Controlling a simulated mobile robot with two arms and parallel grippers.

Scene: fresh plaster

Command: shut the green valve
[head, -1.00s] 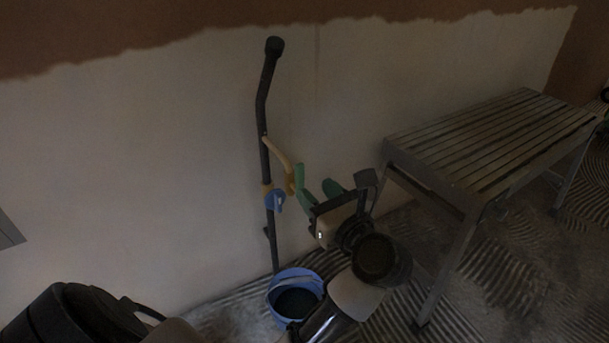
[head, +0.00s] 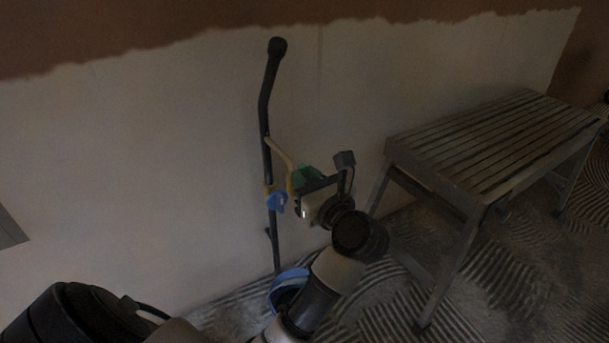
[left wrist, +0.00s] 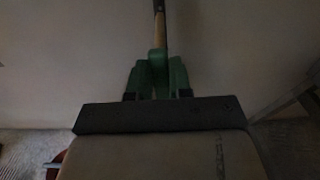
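The green valve's handle (left wrist: 158,64) shows in the left wrist view at the lower end of a tan branch pipe (left wrist: 160,28). In the head view the branch pipe (head: 281,151) slants down from a dark upright pipe (head: 265,120) by the wall. My left gripper (head: 306,176) is at this branch's lower end and covers much of the valve. In the left wrist view its two green fingers (left wrist: 158,80) stand close on either side of the handle, with no clear gap, so it looks shut on it. My right gripper is not in view.
A blue-handled valve (head: 276,201) sits on the upright pipe, just left of my left gripper. A blue bucket (head: 287,279) stands on the floor below, partly hidden by my arm. A slatted bench (head: 490,140) stands to the right.

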